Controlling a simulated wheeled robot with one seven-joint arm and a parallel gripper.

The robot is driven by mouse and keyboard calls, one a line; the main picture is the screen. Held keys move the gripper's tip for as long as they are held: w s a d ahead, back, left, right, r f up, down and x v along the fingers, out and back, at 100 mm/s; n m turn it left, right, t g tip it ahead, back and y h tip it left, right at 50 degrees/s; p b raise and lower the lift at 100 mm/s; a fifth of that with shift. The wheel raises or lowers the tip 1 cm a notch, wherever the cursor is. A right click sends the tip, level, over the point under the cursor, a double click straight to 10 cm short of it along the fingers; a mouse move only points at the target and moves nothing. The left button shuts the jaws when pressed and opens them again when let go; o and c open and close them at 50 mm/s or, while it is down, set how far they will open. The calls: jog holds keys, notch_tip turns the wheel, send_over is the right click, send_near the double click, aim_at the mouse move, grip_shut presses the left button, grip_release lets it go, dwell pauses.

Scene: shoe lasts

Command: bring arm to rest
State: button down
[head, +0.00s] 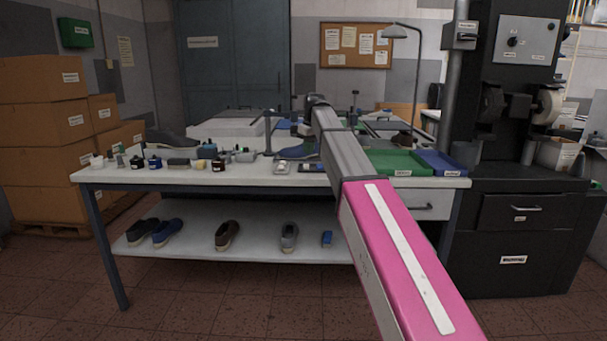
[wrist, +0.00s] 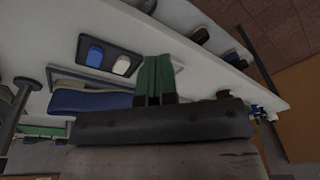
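My arm reaches out over the workbench (head: 240,178) in the head view, its pink and grey links running from the lower right toward the middle of the table. The gripper itself is hidden behind the arm there. In the wrist view my gripper (wrist: 156,62) shows two green fingers side by side, apparently touching, with nothing visible between them. The white bench top lies beyond the fingers, with a dark tray (wrist: 107,44) holding a blue and a white piece. A blue item (wrist: 88,103) is left of the fingers.
Small bottles (head: 153,162) crowd the bench's left front. A green tray (head: 395,163) and a blue tray (head: 442,162) lie at its right. Shoes (head: 228,235) stand on the lower shelf. A black machine (head: 510,120) is at right, cartons (head: 45,110) at left. The floor in front is clear.

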jog(key=s+d+f+m, duration=0.1)
jog(key=s+d+f, duration=0.25)
jog(key=f, duration=0.55)
jog(key=s+d+f+m, duration=0.25)
jog(key=s+f, duration=0.25)
jog(key=f, duration=0.3)
jog(key=s+d+f+m, duration=0.1)
jog(key=s+d+f, duration=0.3)
jog(key=f, duration=0.5)
jog(key=s+d+f+m, duration=0.2)
jog(key=s+d+f, duration=0.1)
jog(key=s+f, duration=0.5)
jog(key=s+d+f+m+g+h, duration=0.1)
jog(key=s+d+f, duration=0.3)
jog(key=s+f, duration=0.5)
jog(key=shift+s+f+m, duration=0.3)
jog(key=shift+s+m, duration=0.25)
jog(key=shift+s, duration=0.7)
